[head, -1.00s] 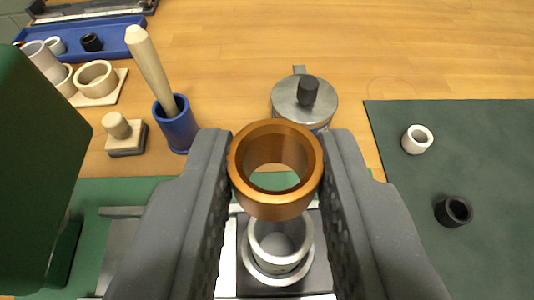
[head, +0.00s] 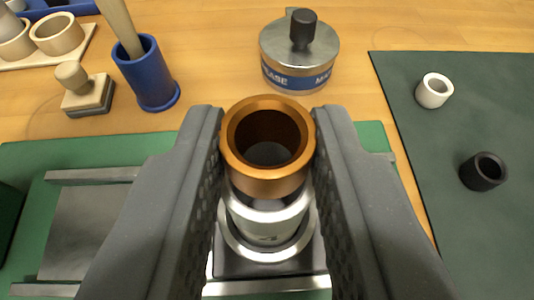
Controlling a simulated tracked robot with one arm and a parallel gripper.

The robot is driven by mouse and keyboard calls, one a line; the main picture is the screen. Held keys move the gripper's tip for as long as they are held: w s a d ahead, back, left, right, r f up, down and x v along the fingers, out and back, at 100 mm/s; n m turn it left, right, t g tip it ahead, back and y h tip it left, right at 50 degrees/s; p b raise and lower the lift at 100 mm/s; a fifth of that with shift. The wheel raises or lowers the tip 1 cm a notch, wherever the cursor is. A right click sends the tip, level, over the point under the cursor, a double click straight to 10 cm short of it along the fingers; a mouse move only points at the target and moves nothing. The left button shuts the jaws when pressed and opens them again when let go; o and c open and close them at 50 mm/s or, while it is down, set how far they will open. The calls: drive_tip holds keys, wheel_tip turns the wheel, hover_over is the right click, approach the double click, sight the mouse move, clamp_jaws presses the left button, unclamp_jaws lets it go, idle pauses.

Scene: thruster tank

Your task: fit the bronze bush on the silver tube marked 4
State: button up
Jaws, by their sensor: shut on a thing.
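The bronze bush (head: 267,183) is an orange-brown ring, upright with its bore facing up. My gripper (head: 268,150) is shut on it, one dark grey finger on each side. The silver tube (head: 268,230) stands upright on a dark base directly below the bush in the picture. The bush hides the tube's top, so I cannot tell whether they touch or whether the bush is around it.
A grease tin (head: 300,50) with a dark knob stands behind the bush. A blue cup (head: 152,75) holds a wooden stick, beside a wooden stamp (head: 86,90). A white bush (head: 434,90) and a black bush (head: 483,171) lie on the dark mat (head: 400,75) at right.

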drive_tip(key=shift+f, duration=0.3)
drive_tip(key=o, duration=1.1)
drive_tip(key=shift+c, duration=0.2)
drive_tip(key=shift+s+r, duration=0.25)
drive_tip(key=shift+s, duration=0.2)
drive_tip(key=d+p+v, duration=0.1)
drive_tip(key=p+v, duration=0.1)
drive_tip(key=v, duration=1)
drive_tip(key=shift+s+a, duration=0.4)
drive_tip(key=shift+a, duration=0.1)
